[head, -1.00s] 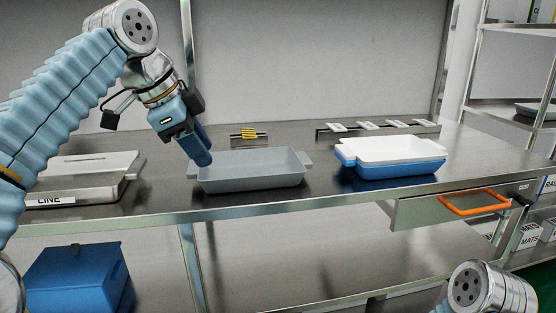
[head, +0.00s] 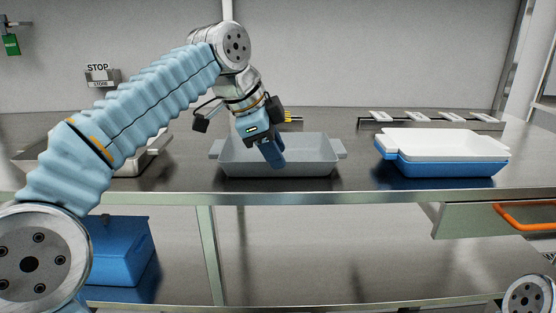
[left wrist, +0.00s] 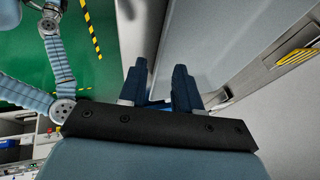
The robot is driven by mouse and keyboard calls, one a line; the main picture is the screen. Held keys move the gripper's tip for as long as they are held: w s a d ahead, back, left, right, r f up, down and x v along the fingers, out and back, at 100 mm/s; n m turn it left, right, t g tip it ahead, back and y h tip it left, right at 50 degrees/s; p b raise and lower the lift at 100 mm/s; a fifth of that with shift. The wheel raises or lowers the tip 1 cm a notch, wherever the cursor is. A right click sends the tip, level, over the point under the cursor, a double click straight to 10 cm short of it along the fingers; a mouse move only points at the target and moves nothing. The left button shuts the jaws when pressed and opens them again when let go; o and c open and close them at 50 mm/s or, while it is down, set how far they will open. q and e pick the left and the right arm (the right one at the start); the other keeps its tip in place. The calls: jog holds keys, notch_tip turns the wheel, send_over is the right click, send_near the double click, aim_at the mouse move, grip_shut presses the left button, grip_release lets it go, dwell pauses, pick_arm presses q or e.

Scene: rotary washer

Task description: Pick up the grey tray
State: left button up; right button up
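The grey tray (head: 313,158) is a shallow rectangular tub with a handle lip at each end. It sits upright on the metal worktop in the head view. My left gripper (head: 274,163) points down in front of the tray's middle in that view and covers part of its wall. I cannot tell whether it touches the tray. My right gripper is not in view.
A white tray (head: 440,142) is stacked in a blue tray (head: 450,169) to the right. A drawer with an orange handle (head: 527,216) is below them. A pale container (head: 150,157) stands to the left, partly behind my arm. A blue box (head: 122,255) sits on the lower shelf.

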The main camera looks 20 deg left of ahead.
pick_arm(q)
jog(key=x, duration=0.3)
jog(key=shift+w+d+f, duration=0.1)
jog(key=shift+d+f, duration=0.1)
jog(key=shift+f, duration=0.1)
jog(key=shift+c, duration=0.3)
grip_shut()
jog(key=shift+r, duration=0.1)
